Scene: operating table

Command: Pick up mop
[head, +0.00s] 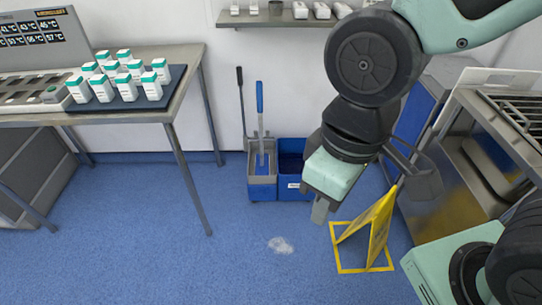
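A mop with a blue-topped handle (260,105) stands upright in a grey and blue mop bucket (292,187) against the back wall. A second, dark handle (241,100) leans just left of it; I cannot tell which tool it belongs to. The mop's lower end is hidden in the bucket. My gripper (320,211) hangs in front and to the right of the bucket, pointing down, apart from the handles. One grey finger shows below its pale green body. I cannot see whether the fingers are apart, and nothing shows held.
A yellow wet-floor sign (378,226) stands inside a yellow floor square (338,262) below my gripper. A whitish patch (281,245) lies on the blue floor. A metal table (188,80) with several white-green boxes is left; a steel cart (462,165) is right.

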